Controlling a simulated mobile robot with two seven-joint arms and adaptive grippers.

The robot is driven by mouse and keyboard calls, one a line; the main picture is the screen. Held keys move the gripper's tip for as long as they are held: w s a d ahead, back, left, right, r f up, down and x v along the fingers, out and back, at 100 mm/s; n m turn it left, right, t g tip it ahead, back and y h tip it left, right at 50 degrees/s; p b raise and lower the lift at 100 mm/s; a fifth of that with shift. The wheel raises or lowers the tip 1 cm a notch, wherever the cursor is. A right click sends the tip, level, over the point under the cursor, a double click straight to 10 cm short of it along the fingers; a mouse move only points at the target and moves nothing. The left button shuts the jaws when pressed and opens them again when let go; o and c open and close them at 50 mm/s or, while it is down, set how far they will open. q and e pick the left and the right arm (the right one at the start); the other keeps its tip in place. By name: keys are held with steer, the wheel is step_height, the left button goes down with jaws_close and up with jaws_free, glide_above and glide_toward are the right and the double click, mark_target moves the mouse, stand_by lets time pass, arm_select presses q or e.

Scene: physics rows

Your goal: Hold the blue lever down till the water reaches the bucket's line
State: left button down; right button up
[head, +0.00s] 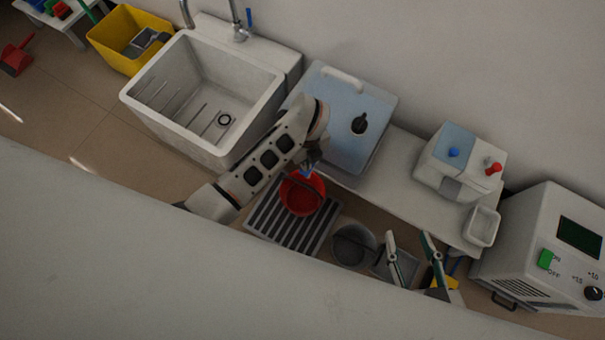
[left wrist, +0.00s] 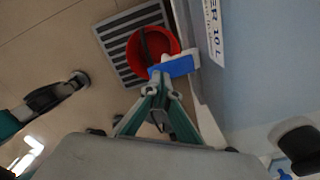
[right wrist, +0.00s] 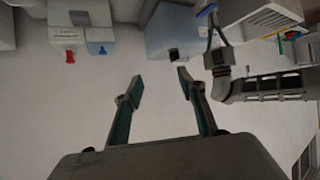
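The pale blue water container (head: 345,115) with a black cap stands on the bench. The blue lever (left wrist: 175,67) sticks out from its lower front; it also shows small in the head view (head: 306,173). My left gripper (left wrist: 160,88) has its fingers together, with the tips at the lever, seemingly touching it. Whether the lever is pressed down I cannot tell. The red bucket (head: 302,196) stands below on a slatted grate (head: 272,219). It shows in the left wrist view (left wrist: 134,62). Its line and water level cannot be made out. My right gripper (head: 415,262) is open and empty.
A white sink (head: 180,125) is left of the container. A box with blue and red knobs (head: 440,175) and a small white dish (head: 482,226) are on the bench at right. A grey bucket (head: 352,246) stands beside the grate. A machine (head: 545,240) is far right.

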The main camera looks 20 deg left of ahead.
arm_select(q)
steer(key=shift+f, duration=0.15)
arm_select(e)
steer(key=shift+s+f, duration=0.1)
steer(key=shift+f, duration=0.05)
arm_select(q)
steer(key=shift+f, duration=0.3)
arm_select(e)
steer(key=shift+s+f, duration=0.2)
steer(key=shift+f, duration=0.1)
arm_select(q)
steer(key=shift+f+b, duration=0.15)
steer(key=shift+b, duration=0.2)
arm_select(e)
steer(key=shift+s+f, duration=0.1)
steer(key=shift+f, duration=0.15)
